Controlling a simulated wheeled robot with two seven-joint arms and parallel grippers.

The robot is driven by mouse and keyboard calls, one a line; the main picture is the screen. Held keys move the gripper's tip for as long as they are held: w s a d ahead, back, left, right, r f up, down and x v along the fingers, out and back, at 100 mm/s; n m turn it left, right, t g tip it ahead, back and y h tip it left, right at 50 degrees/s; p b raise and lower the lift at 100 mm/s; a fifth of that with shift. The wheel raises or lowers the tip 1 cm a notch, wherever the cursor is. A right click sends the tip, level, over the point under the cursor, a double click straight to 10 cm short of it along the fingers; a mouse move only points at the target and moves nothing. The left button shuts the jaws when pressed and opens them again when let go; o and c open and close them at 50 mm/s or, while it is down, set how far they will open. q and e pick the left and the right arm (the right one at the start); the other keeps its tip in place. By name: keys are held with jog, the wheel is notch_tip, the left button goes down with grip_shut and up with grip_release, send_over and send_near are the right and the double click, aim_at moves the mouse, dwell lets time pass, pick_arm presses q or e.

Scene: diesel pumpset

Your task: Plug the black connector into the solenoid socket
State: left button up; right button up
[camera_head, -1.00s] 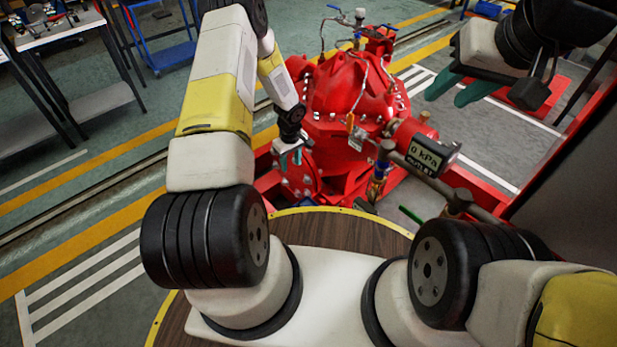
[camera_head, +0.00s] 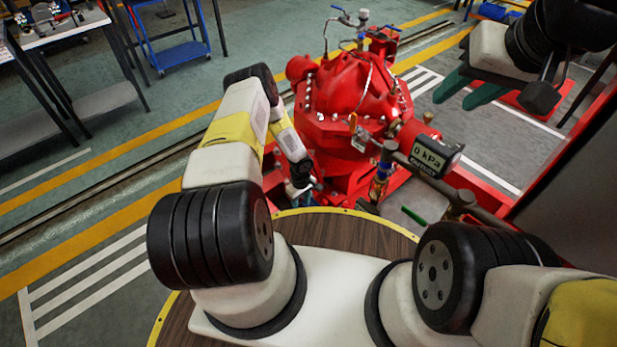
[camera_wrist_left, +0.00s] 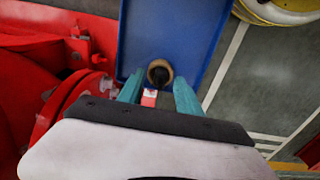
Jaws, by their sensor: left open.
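In the left wrist view, a small round dark thing with a tan ring (camera_wrist_left: 160,73) lies just beyond and between my fingertips. It may be the black connector or a socket; I cannot tell which. My left gripper (camera_wrist_left: 158,92) is open, its teal fingers apart, with no clear contact. A small red and white piece (camera_wrist_left: 149,98) shows between the fingers. In the head view my left gripper (camera_head: 302,197) is low at the pump's near left side, mostly hidden by its wrist. My right gripper (camera_head: 470,88) is open and empty at upper right. I cannot make out the solenoid socket.
A blue flat surface (camera_wrist_left: 165,30) lies beneath the left fingers, beside red metal (camera_wrist_left: 50,60). A green piece (camera_head: 413,215) shows near the round wooden top (camera_head: 345,230).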

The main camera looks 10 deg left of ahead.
pick_arm(q)
jog(key=shift+f, duration=0.2)
grip_shut()
jog(key=shift+r, duration=0.2)
